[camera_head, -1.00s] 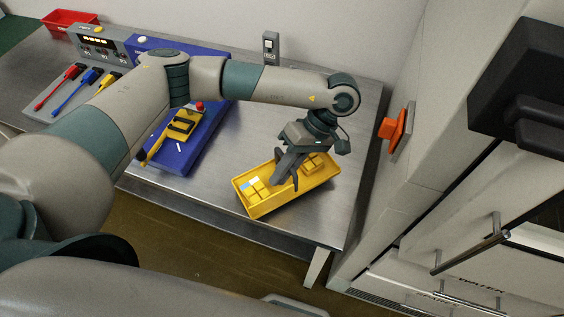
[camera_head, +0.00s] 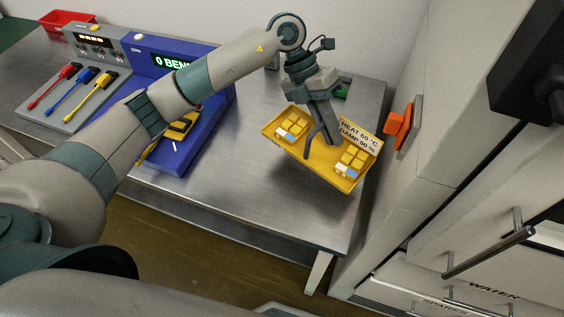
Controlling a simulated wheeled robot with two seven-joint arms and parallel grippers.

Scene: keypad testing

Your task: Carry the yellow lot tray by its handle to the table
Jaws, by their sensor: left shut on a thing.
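The yellow lot tray (camera_head: 348,183) is near the right end of the metal table (camera_head: 240,165). It holds several yellow blocks in two groups, with white and blue patches on some. A label reading "HEAT 60 °C DAMP 90 %" (camera_head: 358,136) shows at its back right side. My left gripper (camera_head: 322,140) reaches down into the middle of the tray and is shut on its handle, which the fingers mostly hide. The tray looks tilted and over the table top; I cannot tell whether it touches. My right gripper is not in view.
A blue bench unit (camera_head: 188,150) with a yellow keypad device (camera_head: 182,126) stands left of the tray. A grey panel with red, blue and yellow plugs (camera_head: 62,90) is farther left. An orange wall switch (camera_head: 396,122) and white cabinets are close on the right.

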